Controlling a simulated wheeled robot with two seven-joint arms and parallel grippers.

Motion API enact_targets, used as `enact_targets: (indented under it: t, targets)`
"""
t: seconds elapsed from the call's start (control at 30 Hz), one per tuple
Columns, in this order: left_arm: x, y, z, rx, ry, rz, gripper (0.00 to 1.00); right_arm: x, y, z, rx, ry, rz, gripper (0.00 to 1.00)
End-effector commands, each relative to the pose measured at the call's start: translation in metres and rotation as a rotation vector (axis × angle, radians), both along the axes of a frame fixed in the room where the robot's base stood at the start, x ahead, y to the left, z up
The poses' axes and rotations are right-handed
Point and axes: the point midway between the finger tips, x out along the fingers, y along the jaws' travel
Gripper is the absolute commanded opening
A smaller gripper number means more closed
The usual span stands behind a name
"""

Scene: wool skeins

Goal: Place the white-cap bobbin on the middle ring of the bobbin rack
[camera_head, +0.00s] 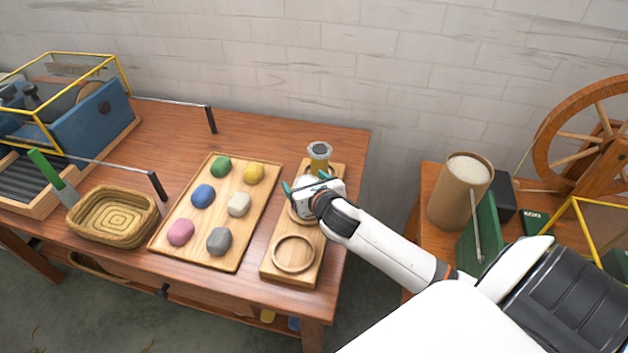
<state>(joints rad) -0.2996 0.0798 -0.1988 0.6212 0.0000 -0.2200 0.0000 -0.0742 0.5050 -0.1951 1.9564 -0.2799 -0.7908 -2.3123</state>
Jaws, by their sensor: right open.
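The bobbin rack (272,271) is a pale wooden board with rings in a row, along the right end of the table. Its near ring (293,254) is empty. Its middle ring (294,217) is mostly covered by my right gripper. A bobbin (319,152) with a yellowish body and a greyish top stands upright at the far end. My right gripper (306,183) is open above the middle of the rack, its teal fingertips apart. Something whitish shows between the fingers; I cannot tell if it is the white-cap bobbin or part of the gripper. My left gripper is not in view.
A wooden tray (158,246) with several coloured wool skeins lies left of the rack. A wicker basket (115,217) and a blue machine with a yellow frame (90,118) are farther left. A cardboard cylinder (457,195) and a spinning wheel (553,130) stand on the right table.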

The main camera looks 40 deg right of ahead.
Motion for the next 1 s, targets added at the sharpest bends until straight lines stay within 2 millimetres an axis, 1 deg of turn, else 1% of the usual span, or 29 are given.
enact_targets:
  t: [0.3,0.5,0.7,1.0]
  targets:
    - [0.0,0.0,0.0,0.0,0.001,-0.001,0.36,-0.061,0.013,0.024,0.0,0.003,0.004,0.79]
    - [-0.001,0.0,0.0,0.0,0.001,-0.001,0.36,-0.089,0.019,0.037,0.0,0.001,0.002,0.79]
    - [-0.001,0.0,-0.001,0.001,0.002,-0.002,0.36,-0.099,0.021,0.042,0.0,0.0,0.001,0.79]
    - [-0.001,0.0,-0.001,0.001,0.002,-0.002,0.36,-0.1,0.021,0.042,0.003,0.0,0.0,0.79]
